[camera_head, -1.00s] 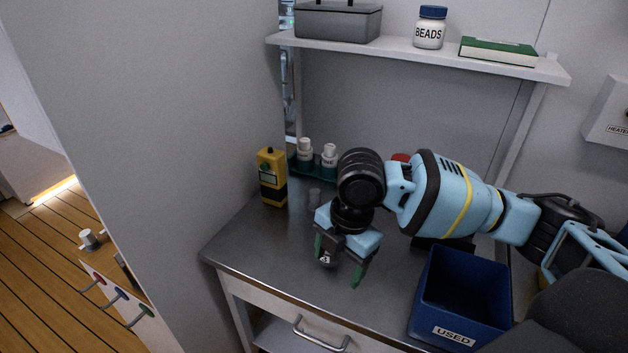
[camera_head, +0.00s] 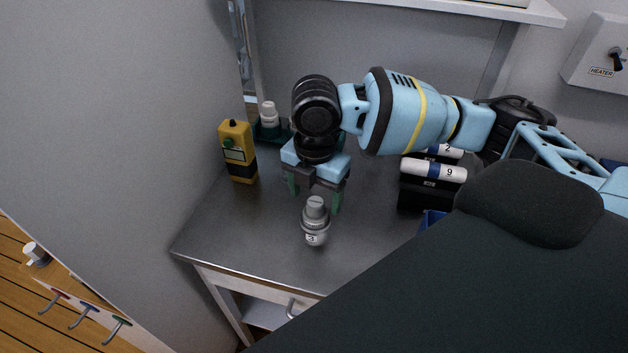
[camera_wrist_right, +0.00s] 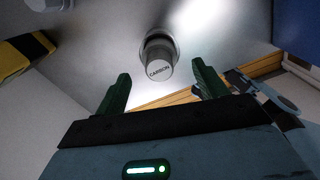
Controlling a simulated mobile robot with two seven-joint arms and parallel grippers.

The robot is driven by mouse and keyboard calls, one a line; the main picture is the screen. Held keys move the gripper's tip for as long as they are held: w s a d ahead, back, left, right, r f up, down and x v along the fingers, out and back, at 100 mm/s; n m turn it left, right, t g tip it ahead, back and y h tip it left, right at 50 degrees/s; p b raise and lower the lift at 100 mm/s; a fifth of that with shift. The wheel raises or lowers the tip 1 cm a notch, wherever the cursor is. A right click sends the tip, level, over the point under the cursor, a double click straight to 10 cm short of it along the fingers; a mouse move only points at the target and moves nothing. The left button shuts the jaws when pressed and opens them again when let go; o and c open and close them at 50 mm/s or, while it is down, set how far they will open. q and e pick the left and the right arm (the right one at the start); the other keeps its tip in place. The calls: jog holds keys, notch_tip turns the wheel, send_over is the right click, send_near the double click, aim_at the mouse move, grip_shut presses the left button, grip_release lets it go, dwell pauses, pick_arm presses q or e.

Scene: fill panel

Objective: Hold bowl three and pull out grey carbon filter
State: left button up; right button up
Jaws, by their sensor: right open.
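Bowl three is a small grey bowl (camera_head: 315,237) with a "3" label, standing on the metal worktop in the head view. A grey cylinder (camera_head: 315,206) rises from its top. In the right wrist view a grey cylinder marked CARBON (camera_wrist_right: 159,68) shows end-on, with a darker ring (camera_wrist_right: 158,39) around it. My right gripper (camera_head: 314,192) is open and empty, just behind and above the bowl in the head view. In the right wrist view its green fingers (camera_wrist_right: 160,75) appear on either side of the cylinder; contact cannot be told. My left gripper is not in view.
A yellow handheld device (camera_head: 238,152) stands at the wall on the left. A white bottle (camera_head: 269,115) stands behind it. Black-and-white cylinders marked 9 (camera_head: 433,170) and 2 lie at the right. A blue bin (camera_head: 430,219) is mostly hidden by a dark foreground shape.

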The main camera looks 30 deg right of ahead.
aim_at(315, 203)
jog(key=shift+f, duration=2.15)
